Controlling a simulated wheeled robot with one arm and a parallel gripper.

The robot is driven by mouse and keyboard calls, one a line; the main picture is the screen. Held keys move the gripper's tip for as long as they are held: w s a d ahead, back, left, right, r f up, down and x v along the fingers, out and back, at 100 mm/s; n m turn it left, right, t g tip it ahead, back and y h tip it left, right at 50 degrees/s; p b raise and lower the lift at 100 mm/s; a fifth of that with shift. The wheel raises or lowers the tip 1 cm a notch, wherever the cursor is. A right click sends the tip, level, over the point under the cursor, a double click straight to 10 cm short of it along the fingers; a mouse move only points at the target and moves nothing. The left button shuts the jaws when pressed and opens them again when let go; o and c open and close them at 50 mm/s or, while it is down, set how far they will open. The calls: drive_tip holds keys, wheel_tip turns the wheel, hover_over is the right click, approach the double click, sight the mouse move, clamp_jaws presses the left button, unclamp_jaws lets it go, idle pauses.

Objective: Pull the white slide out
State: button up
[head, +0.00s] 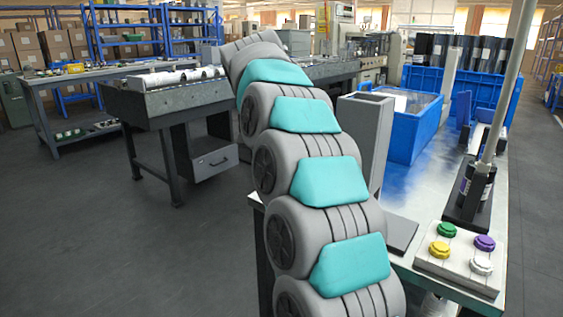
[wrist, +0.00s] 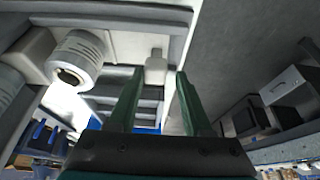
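In the wrist view a small white block (wrist: 156,70), which looks like the white slide's end, stands out from a pale panel (wrist: 120,45). My gripper (wrist: 160,76) has two green fingers spread apart, one on each side of the block in the picture. A gap shows between each finger and the block, so I see no grip on it. I cannot tell how deep the block lies beyond the fingertips. In the head view my arm reaches away toward the back, and my gripper and the slide are hidden behind it.
A ribbed white roll (wrist: 80,57) lies left of my fingers. In the head view a metal worktop (head: 425,215) on the right carries a blue bin (head: 410,135), a grey upright box (head: 366,135) and a button panel (head: 462,262). Open floor (head: 130,250) lies left.

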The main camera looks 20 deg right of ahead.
drive_tip(key=shift+o, duration=1.3)
drive_tip(key=p+v, duration=0.1)
drive_tip(key=v, duration=0.6)
drive_tip(key=shift+a+r, duration=0.15)
drive_tip(key=shift+r, duration=0.25)
drive_tip(key=shift+s, duration=0.15)
drive_tip(key=s+a+f+n+g+y, duration=0.1)
drive_tip(key=s+f+n, duration=0.2)
drive_tip(key=s+f, duration=0.5)
drive_tip(key=s+a+f+n+g+y, duration=0.1)
drive_tip(key=s+f+n, duration=0.3)
drive_tip(key=s+f, duration=0.5)
drive_tip(key=s+a+f+n+g+y, duration=0.1)
drive_tip(key=s+f+n, duration=0.3)
drive_tip(key=s, duration=2.2)
wheel_tip(320, 180, down, 5)
drive_tip(key=shift+a+g+y, duration=0.4)
drive_tip(key=shift+a+g, duration=0.2)
drive_tip(key=shift+g, duration=0.1)
